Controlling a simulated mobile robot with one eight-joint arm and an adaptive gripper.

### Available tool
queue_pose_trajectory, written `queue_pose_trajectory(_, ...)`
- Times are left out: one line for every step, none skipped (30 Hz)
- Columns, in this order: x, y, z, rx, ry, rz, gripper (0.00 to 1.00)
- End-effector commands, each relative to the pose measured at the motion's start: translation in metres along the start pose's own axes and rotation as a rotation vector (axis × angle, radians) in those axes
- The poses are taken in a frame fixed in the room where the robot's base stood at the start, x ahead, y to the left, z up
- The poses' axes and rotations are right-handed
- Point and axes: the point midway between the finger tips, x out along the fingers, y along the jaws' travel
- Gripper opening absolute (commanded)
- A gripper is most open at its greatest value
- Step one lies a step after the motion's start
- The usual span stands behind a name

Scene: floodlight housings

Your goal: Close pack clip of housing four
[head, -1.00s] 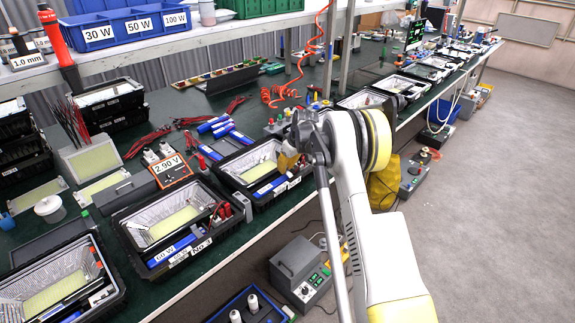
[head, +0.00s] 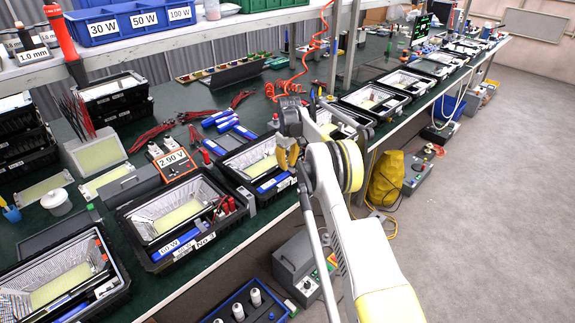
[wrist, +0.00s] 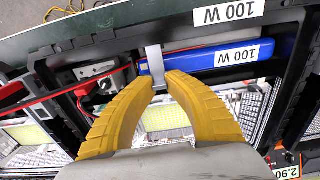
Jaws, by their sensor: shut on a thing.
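Housing four (head: 262,199) is an open black box with a pale yellow panel inside and a blue pack (head: 272,183) along its front side. In the wrist view the blue pack (wrist: 215,62) carries a 100 W label. A grey strip-like pack clip (wrist: 154,60) crosses beside the pack's left end. My gripper (wrist: 161,77) has yellow ribbed fingers, and their tips are shut on the clip's lower end. In the head view my gripper (head: 288,156) is at the housing's right side. My wrist partly covers that side, so the clip cannot be made out there.
A neighbouring housing (head: 150,262) with a blue 50 W pack stands left of it, and another housing (head: 370,97) stands farther along the bench. An orange meter (head: 173,162) sits behind.

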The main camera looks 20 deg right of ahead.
Motion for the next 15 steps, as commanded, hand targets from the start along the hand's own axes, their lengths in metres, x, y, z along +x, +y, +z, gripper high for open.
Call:
queue_pose_trajectory(0.0013,-0.0003,0.0014,0.0,-0.004,-0.002,0.0)
queue_pose_trajectory(0.0013,-0.0003,0.0015,0.0,-0.004,-0.002,0.0)
queue_pose_trajectory(0.0013,-0.0003,0.0015,0.0,-0.004,-0.002,0.0)
queue_pose_trajectory(0.0013,-0.0003,0.0015,0.0,-0.004,-0.003,0.2)
queue_pose_trajectory(0.0013,-0.0003,0.0016,0.0,-0.004,-0.003,0.29)
queue_pose_trajectory(0.0012,-0.0003,0.0015,0.0,-0.004,-0.002,0.4)
queue_pose_trajectory(0.0011,-0.0002,0.0013,0.0,-0.003,-0.002,0.4)
queue_pose_trajectory(0.001,-0.0002,0.0012,0.0,-0.003,-0.002,0.4)
queue_pose_trajectory(0.0009,-0.0002,0.0011,0.0,-0.002,-0.002,0.4)
queue_pose_trajectory(0.0008,-0.0001,0.001,0.0,-0.002,-0.002,0.4)
queue_pose_trajectory(0.0007,-0.0001,0.0009,0.0,-0.002,-0.002,0.4)
queue_pose_trajectory(0.0006,-0.0001,0.0008,0.0,-0.002,-0.001,0.4)
queue_pose_trajectory(0.0005,-0.0001,0.0008,0.0,-0.001,-0.001,0.4)
queue_pose_trajectory(0.0004,-0.0001,0.0007,0.0,-0.001,-0.001,0.4)
queue_pose_trajectory(-0.0005,-0.0001,0.0006,0.0,-0.001,-0.001,0.4)
